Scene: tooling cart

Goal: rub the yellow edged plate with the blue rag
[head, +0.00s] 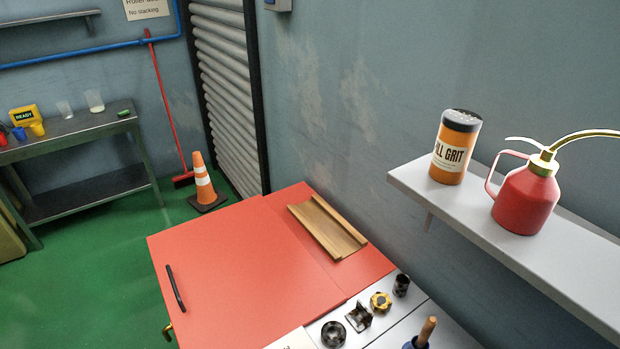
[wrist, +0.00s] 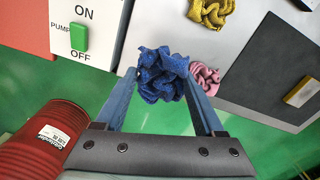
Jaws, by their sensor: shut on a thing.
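In the wrist view my gripper (wrist: 163,88) is shut on a crumpled blue rag (wrist: 163,73), which sits between the fingertips. A small plate with a yellow edge (wrist: 302,92) lies on a dark grey mat at the right edge of the wrist view, partly cut off. The blue rag is left of this plate and apart from it. My gripper, the blue rag and the plate do not show in the head view.
A pink rag (wrist: 206,80) and a yellow rag (wrist: 212,12) lie near the blue rag. A switch panel (wrist: 90,12) and a red ribbed object (wrist: 45,140) are at left. The head view shows a red cart top (head: 230,270), a wooden tray (head: 327,226) and a wall shelf (head: 470,205).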

